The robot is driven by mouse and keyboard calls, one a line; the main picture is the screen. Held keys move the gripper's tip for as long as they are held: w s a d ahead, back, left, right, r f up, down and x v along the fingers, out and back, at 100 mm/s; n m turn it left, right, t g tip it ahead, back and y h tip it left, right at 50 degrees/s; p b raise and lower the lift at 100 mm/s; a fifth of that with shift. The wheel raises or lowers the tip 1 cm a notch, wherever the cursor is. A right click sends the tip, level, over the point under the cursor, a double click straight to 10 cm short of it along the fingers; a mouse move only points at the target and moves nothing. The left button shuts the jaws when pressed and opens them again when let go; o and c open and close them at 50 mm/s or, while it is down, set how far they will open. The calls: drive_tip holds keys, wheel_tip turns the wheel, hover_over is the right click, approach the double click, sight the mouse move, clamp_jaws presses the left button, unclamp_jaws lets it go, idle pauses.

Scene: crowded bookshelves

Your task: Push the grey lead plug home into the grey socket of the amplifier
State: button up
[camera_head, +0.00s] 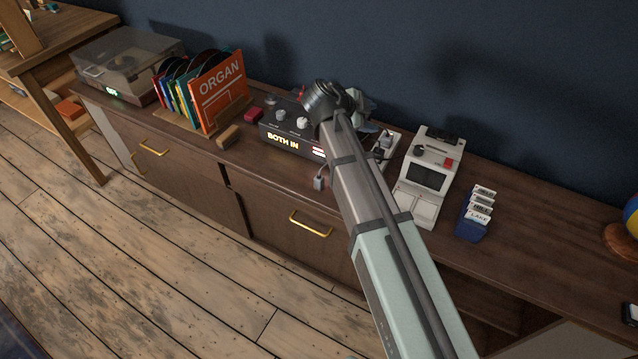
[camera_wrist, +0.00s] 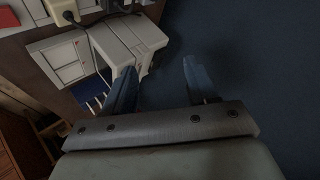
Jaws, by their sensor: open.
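The amplifier (camera_head: 283,137) is a dark box with pale knobs at the middle of the cabinet top. Its lit display reads "BOTH IN". My arm crosses its right end, and the grey socket and any plug in it cannot be made out. A small grey block on a cord (camera_head: 318,183) shows at the cabinet's front edge; I cannot tell whether it is the lead plug. My gripper (camera_head: 364,110) is above and behind the amplifier's right side, near the wall. In the wrist view my gripper (camera_wrist: 160,78) is open with nothing between its fingers.
A power strip with plugs (camera_head: 384,141) lies right of my arm. A white machine with a dark screen (camera_head: 428,178) and a blue card holder (camera_head: 473,229) stand further right. Left are an orange "ORGAN" record sleeve (camera_head: 219,91) and a turntable (camera_head: 127,66). The dark wall is close behind.

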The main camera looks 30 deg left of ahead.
drive_tip(key=s+a+f+m+g+y, duration=0.25)
drive_tip(key=s+a+f+g, duration=0.2)
drive_tip(key=a, duration=0.25)
drive_tip(key=m+g+y, duration=0.1)
drive_tip(key=g+y, duration=0.2)
drive_tip(key=g, duration=0.2)
hover_over(319, 175)
drive_tip(key=shift+h, duration=0.25)
drive_tip(key=f, duration=0.9)
drive_tip(key=shift+s+a, duration=0.15)
drive_tip(key=shift+s, duration=0.25)
drive_tip(key=shift+w+d+f, duration=0.1)
drive_tip(key=shift+w+f, duration=0.1)
drive_tip(key=shift+f, duration=1.15)
drive_tip(key=shift+w+d+f, duration=0.1)
drive_tip(key=shift+w+f, duration=0.05)
drive_tip(key=shift+f, duration=1.15)
clamp_jaws()
